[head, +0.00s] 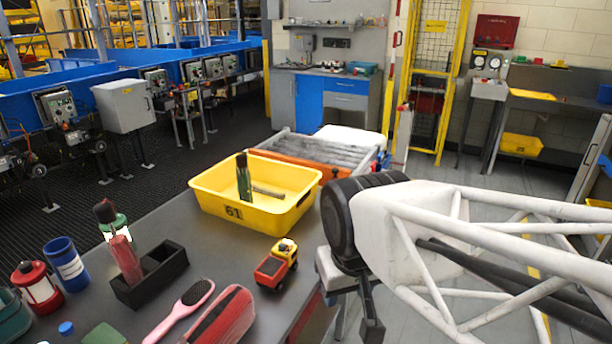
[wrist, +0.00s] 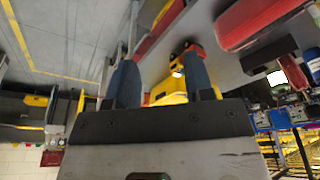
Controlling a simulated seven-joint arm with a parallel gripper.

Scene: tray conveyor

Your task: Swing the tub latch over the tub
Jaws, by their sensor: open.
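The yellow tub (head: 215,203), marked 61, sits upright at the far end of the grey table. A green bottle with a dark top (head: 243,180) and a brownish stick-like thing lie or stand inside it. I cannot make out a latch on the tub for certain. My gripper (head: 358,318) hangs at the right, beyond the table's right edge, apart from the tub and nearer the camera. In the wrist view my open gripper (wrist: 160,80) has two blue-grey fingers with nothing held between them. A yellow part, perhaps the tub (wrist: 168,92), shows behind them.
A toy truck (head: 276,264) stands on the table between the tub and front edge. A black holder (head: 150,278), a pink brush (head: 181,312), a red case (head: 222,318), a blue cup (head: 66,264) and a red lantern (head: 37,289) crowd the left front. A roller conveyor (head: 320,150) lies behind the tub.

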